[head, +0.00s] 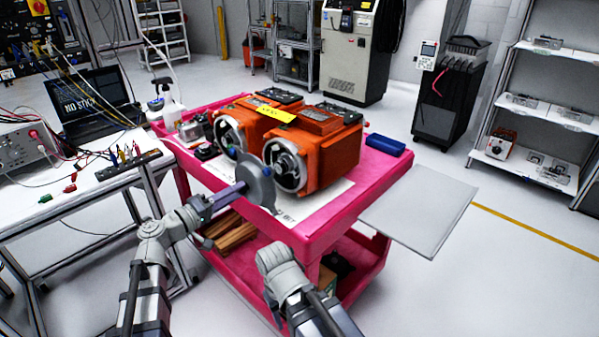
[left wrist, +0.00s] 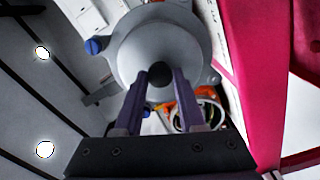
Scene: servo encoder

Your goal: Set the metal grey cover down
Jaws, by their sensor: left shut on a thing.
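The metal grey cover (head: 259,184) is a round disc held on edge in front of the two orange servo motors. My left gripper (head: 238,189) is shut on the black knob at its centre; the knob (left wrist: 160,74) shows between the fingers in the left wrist view. There the cover (left wrist: 158,42) faces the camera and hides much of what is behind it. It is held near the front edge of the pink cart (head: 345,215). The nearer orange motor (head: 330,150) has its round end just behind the cover. My right arm shows low in the middle, but its fingers do not show.
A second orange motor (head: 238,122) stands to the left. A blue box (head: 385,145) lies at the cart's back right. A grey side panel (head: 420,205) is bare. The white workbench (head: 60,160) on the left holds a laptop, cables and instruments.

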